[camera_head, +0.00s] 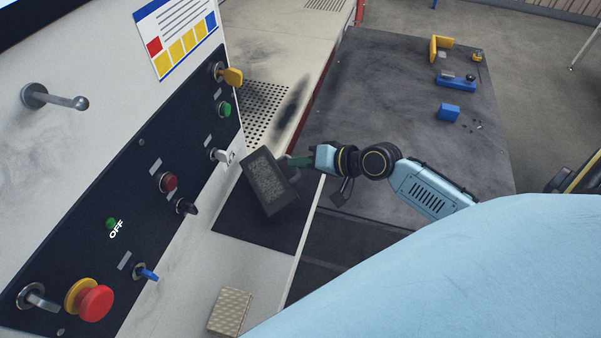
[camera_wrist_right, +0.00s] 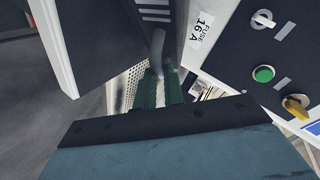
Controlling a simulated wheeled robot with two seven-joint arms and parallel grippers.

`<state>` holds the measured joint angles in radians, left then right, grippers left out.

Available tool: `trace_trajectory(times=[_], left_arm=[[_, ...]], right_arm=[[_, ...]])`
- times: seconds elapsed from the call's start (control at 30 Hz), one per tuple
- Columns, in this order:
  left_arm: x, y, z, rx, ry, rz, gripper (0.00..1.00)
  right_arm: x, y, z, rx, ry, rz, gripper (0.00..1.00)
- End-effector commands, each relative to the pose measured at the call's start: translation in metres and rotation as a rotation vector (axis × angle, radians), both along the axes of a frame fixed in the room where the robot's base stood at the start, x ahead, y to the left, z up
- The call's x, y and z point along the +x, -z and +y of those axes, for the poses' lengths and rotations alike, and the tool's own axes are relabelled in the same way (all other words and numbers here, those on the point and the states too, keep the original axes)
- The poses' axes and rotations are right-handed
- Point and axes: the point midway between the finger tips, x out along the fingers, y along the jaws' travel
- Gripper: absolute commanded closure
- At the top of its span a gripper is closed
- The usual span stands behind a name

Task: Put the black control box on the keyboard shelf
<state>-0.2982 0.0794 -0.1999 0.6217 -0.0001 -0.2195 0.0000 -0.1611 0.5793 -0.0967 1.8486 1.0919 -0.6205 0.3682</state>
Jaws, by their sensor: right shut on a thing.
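The black control box (camera_head: 270,183) is a dark block with a speckled grey face, tilted over the dark mat on the keyboard shelf (camera_head: 255,232). I cannot tell whether the box touches the shelf. My left gripper is not in view.
A black control panel (camera_head: 130,215) with knobs and buttons stands close left of the box. A patterned beige pad (camera_head: 230,311) lies at the shelf's near end. A grey table (camera_head: 390,90) at the right holds a blue block (camera_head: 448,112) and yellow parts.

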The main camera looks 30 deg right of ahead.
Motion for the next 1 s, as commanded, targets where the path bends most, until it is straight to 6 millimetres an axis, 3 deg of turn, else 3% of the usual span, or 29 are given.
trace_trajectory(times=[0.33,0.6,0.63,0.77,1.0], left_arm=[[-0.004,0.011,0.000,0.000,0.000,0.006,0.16],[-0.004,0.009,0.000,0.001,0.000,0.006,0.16],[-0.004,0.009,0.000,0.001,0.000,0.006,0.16],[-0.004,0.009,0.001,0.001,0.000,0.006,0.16],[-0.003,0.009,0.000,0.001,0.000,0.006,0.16]], right_arm=[[0.001,0.039,0.000,0.002,0.002,-0.003,1.00],[0.003,0.043,0.002,-0.002,0.001,-0.002,1.00],[0.002,0.045,0.002,-0.003,0.000,0.000,0.87],[0.003,0.044,0.002,-0.002,0.000,-0.001,0.70],[0.003,0.043,0.002,-0.002,0.001,-0.003,0.68]])
